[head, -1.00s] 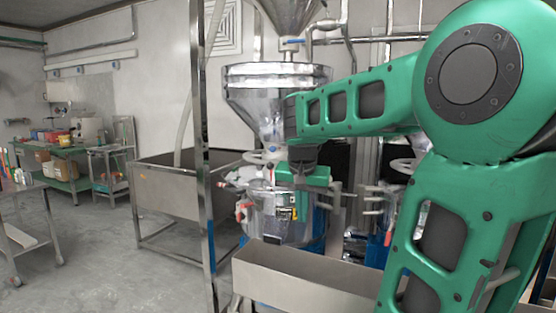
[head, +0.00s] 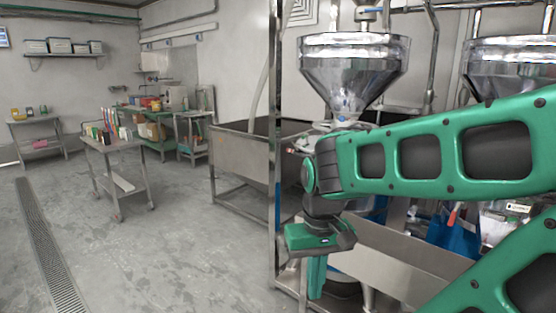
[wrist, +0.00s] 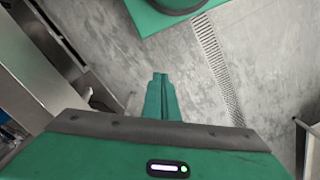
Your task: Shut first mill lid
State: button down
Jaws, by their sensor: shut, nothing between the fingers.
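My gripper (head: 316,288) is shut and empty, with its fingers pointing down, left of the steel trough. It also shows in the wrist view (wrist: 160,78), closed above bare grey floor. The nearer mill stands behind my arm, under a shiny steel hopper (head: 353,65). My arm hides most of that mill, and its lid cannot be made out. A second hopper (head: 510,62) is at the right, with a blue mill part (head: 452,228) below it. The gripper is apart from both mills.
A long steel trough (head: 405,250) runs in front of the mills. A steel post (head: 275,130) stands left of my gripper, with a large steel tank (head: 238,152) behind it. A small table (head: 112,147) is farther left. The floor at left is clear, with a drain grate (head: 48,245).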

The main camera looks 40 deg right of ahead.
aim_at(349, 71)
jog(key=u, duration=0.65)
jog(key=k, duration=1.6)
jog(key=z, duration=1.1)
jog(key=i, duration=1.7)
jog(key=u, duration=0.05)
